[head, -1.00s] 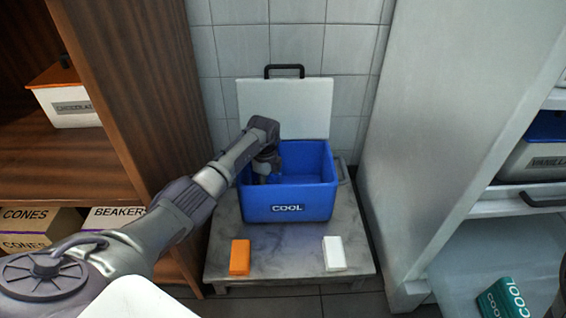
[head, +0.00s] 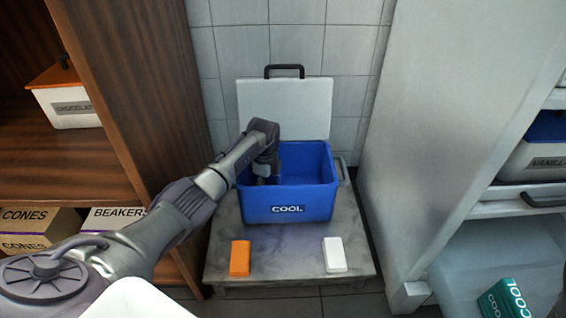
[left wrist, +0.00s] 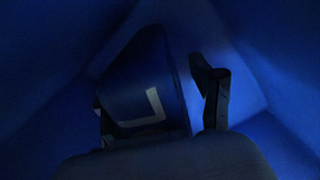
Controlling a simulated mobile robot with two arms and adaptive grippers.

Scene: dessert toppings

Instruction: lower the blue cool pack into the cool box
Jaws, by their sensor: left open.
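The blue cool box (head: 287,207), marked COOL, stands open on a low grey stand. My left gripper (head: 264,178) reaches down inside its left part. In the left wrist view, the blue cool pack (left wrist: 146,82) with a pale L-shaped mark is inside the dark blue walls of the box. My left gripper (left wrist: 160,100) is open around it, with a gap between the right finger and the pack. The left finger is mostly hidden behind the pack. Whether the pack touches the box floor is too dark to tell. The pack is hidden in the head view.
The white lid (head: 300,108) stands raised behind the box. An orange block (head: 240,258) and a white block (head: 334,254) lie in front on the stand (head: 287,262). A wooden shelf (head: 120,120) flanks the left, a pale cabinet (head: 440,130) the right. A teal pack (head: 506,300) lies lower right.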

